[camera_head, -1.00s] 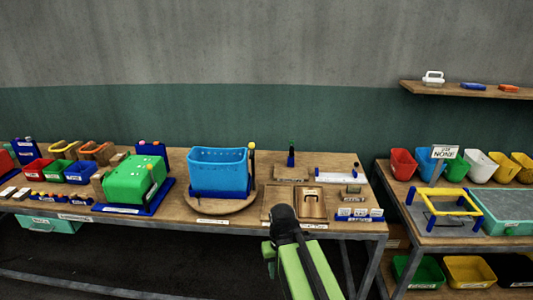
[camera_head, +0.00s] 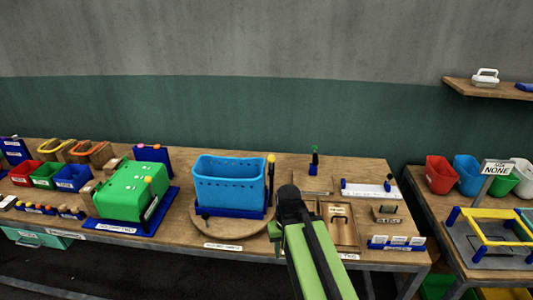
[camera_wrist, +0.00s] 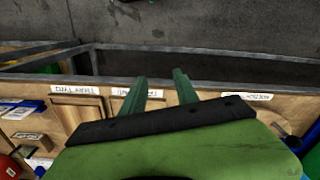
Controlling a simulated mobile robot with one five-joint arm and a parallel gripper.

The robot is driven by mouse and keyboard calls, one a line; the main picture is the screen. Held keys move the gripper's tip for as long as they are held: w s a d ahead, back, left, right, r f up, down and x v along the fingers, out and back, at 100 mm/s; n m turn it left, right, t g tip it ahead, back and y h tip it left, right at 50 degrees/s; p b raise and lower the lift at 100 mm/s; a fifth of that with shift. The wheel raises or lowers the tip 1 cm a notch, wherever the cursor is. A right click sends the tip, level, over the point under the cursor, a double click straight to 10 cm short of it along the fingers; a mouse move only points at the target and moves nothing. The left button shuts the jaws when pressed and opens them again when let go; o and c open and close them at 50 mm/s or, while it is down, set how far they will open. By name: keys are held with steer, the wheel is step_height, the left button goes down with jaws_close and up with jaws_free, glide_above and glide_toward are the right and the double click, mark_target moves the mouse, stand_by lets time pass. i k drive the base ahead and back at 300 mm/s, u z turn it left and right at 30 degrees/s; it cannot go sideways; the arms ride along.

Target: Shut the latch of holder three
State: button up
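I cannot tell which fixture is holder three, as the labels are too small to read. In the head view, a wooden panel with a small dark handle (camera_head: 338,221) lies near the table's front right. A small wooden block with a dark-edged plate (camera_head: 386,213) stands to its right. A blue rack with white cards (camera_head: 396,243) is at the front right edge. No latch can be made out for certain. In the wrist view, my gripper (camera_wrist: 160,88) has its two green fingers apart with nothing between them, over the table's front edge. In the head view, my arm hides its fingertips.
A blue bin (camera_head: 228,184) stands on a round wooden base left of my arm. A green press-like box (camera_head: 130,190) is further left. A blue-ended white bar (camera_head: 366,188) and an upright green-topped lever (camera_head: 314,160) are behind. A second table with coloured bins (camera_head: 440,174) stands right.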

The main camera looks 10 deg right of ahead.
mark_target(271, 158)
steer(key=i, duration=0.15)
steer(key=u, duration=0.4)
steer(key=k, duration=1.4)
steer(key=u, duration=1)
steer(key=i, duration=1.7)
steer(key=z, duration=0.6)
